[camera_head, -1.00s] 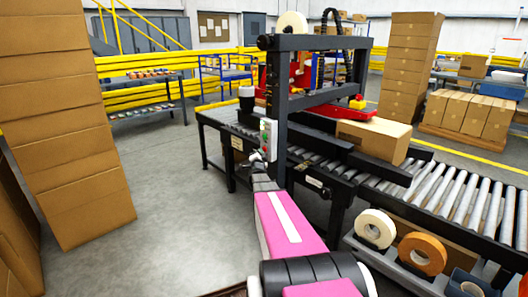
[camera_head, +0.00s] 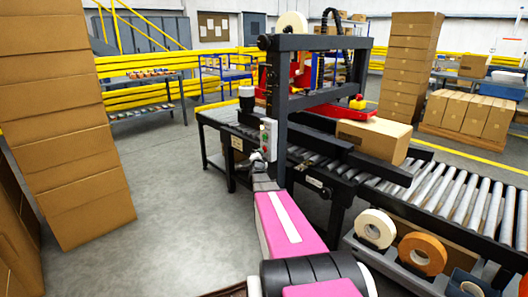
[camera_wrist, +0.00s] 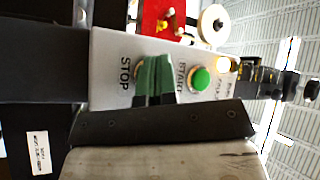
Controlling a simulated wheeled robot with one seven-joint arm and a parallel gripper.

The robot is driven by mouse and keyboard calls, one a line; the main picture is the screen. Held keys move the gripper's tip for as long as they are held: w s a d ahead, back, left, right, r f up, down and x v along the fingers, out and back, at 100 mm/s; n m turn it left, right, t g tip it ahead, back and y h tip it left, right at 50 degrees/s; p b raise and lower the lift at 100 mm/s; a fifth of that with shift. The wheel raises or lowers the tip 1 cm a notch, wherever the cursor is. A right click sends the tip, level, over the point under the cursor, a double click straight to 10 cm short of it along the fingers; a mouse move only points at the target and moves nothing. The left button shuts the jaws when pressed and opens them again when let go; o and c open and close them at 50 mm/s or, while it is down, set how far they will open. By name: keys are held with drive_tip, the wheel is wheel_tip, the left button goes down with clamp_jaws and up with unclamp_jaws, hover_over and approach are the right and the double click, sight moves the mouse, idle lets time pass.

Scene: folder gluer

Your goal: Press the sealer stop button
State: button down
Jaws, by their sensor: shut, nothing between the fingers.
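The sealer's light grey control box (camera_head: 269,139) is on the near upright of the black sealer frame. In the wrist view the box face (camera_wrist: 108,50) appears turned sideways, with STOP and START labels. The green start button (camera_wrist: 200,79) shows clear beside START. My gripper (camera_wrist: 154,80) is shut and empty, its dark green fingertips in front of the spot beside STOP. They hide nearly all of the stop button; only a bit of its rim shows. I cannot tell whether they touch it. In the head view my gripper (camera_head: 258,158) is at the box's lower left.
A roller conveyor (camera_head: 440,194) runs right from the sealer, with a carton (camera_head: 374,140) on it. Tape rolls (camera_head: 375,228) sit on a shelf below. Stacked cartons (camera_head: 60,110) stand at left. The floor between is clear.

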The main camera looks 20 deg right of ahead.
drive_tip(key=shift+s+a, duration=0.2)
drive_tip(key=shift+a, duration=0.3)
drive_tip(key=shift+a, duration=0.1)
drive_tip(key=shift+s+a, duration=0.35)
drive_tip(key=shift+a, duration=0.55)
drive_tip(key=shift+s+a, duration=0.35)
drive_tip(key=shift+a, duration=0.6)
drive_tip(key=shift+s+a, duration=0.35)
drive_tip(key=shift+a, duration=0.55)
drive_tip(key=s+a+f+n+g+y, duration=0.4)
drive_tip(key=s+a+f+n+y, duration=0.1)
drive_tip(key=a, duration=0.3)
drive_tip(key=s+a+f+n+g+y, duration=0.4)
drive_tip(key=s+a+f+n, duration=0.2)
drive_tip(key=a, duration=0.1)
drive_tip(key=s+a+f+n+g, duration=0.1)
drive_tip(key=s+n+g, duration=0.1)
drive_tip(key=s, duration=0.5)
drive_tip(key=s+a+f+n+g, duration=0.1)
drive_tip(key=s+a+n+g, duration=0.1)
drive_tip(key=s+g, duration=0.3)
drive_tip(key=s+a+f+n+g, duration=0.1)
drive_tip(key=s+a+g, duration=0.1)
drive_tip(key=s, duration=0.7)
drive_tip(key=shift+s+a+f+n+g, duration=0.15)
drive_tip(key=shift+s+a+n+g, duration=0.2)
drive_tip(key=shift+g, duration=0.45)
